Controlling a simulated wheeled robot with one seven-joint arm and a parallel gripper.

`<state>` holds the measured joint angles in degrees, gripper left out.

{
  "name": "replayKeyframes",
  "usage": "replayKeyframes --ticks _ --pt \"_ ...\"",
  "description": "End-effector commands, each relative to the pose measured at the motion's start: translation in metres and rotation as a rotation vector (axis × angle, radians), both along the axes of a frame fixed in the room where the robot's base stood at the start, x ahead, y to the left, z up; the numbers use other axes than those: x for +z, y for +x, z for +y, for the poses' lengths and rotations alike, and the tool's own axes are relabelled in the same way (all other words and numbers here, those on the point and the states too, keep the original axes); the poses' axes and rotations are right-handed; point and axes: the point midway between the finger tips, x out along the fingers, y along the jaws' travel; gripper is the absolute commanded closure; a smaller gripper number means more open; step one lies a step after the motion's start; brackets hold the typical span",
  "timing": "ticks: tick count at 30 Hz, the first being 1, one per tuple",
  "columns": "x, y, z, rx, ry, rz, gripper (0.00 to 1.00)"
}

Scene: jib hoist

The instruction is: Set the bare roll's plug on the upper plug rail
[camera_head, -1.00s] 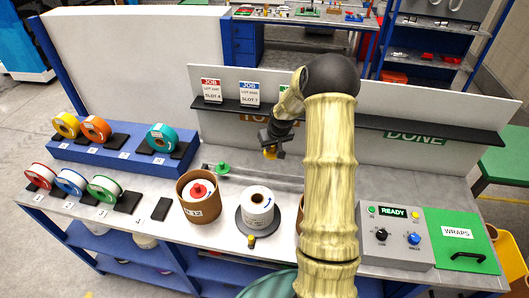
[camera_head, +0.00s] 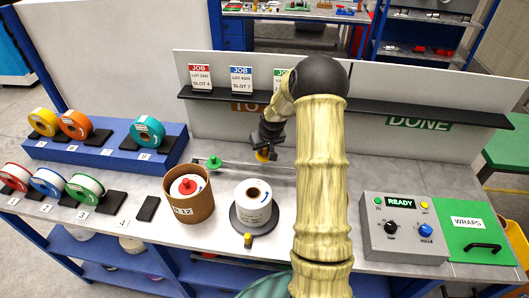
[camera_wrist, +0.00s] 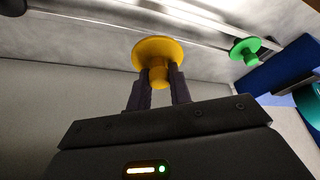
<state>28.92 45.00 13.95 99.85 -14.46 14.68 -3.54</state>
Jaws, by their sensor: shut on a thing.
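My gripper (camera_wrist: 158,88) is shut on the stem of a yellow plug (camera_wrist: 158,55), a round flange with a short stub. In the head view, the plug (camera_head: 264,154) hangs in my gripper (camera_head: 266,143) over the back of the bench. The plug rails (camera_wrist: 100,22) run behind it as thin bars in the wrist view; I cannot tell whether the plug touches one. A green plug (camera_head: 214,163) sits at the rails' left end. The bare white roll (camera_head: 253,200) stands upright on a grey round base (camera_head: 240,225), its core open.
A cardboard tub (camera_head: 188,208) holds a roll with a red plug (camera_head: 187,186). Coloured spools stand on a blue stepped rack (camera_head: 100,165) at left. A dark shelf (camera_head: 215,97) with job cards crosses the panel above. A control box (camera_head: 405,225) stands at right.

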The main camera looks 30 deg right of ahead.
Motion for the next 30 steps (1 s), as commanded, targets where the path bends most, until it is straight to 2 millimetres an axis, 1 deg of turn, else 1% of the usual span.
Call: replayKeyframes --ticks 11,30 --pt "0.0 0.0 0.0 0.0 0.0 0.0 1.0" --pt "-0.032 0.0 0.0 0.0 0.0 0.0 1.0"
